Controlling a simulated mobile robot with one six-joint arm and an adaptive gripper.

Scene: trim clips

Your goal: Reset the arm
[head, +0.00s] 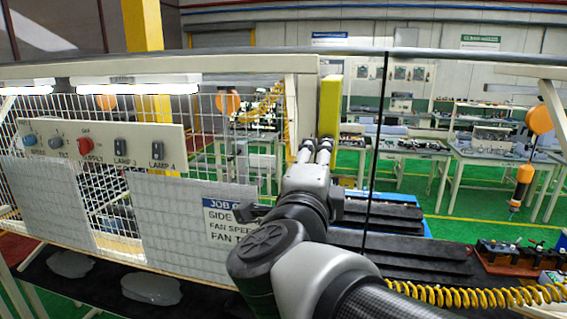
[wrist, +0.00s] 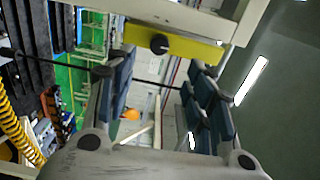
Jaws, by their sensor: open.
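My arm reaches up from the bottom right of the head view, and my gripper (head: 315,148) is held up in front of the right end of the mesh frame. Its two fingers point away from me, close to a yellow upright piece (head: 330,106). In the wrist view my gripper (wrist: 162,68) has its dark-padded fingers apart. Nothing is held between them. A yellow bar with a black knob (wrist: 159,44) shows beyond the fingertips; I cannot tell whether they touch it.
A switch panel (head: 133,140) with a red knob (head: 85,145) hangs on the mesh at left. Below it are grey sheets (head: 182,215) and a job card (head: 222,215), partly covered by my arm. Dark trays (head: 410,250) and a yellow coiled hose (head: 480,296) lie at right.

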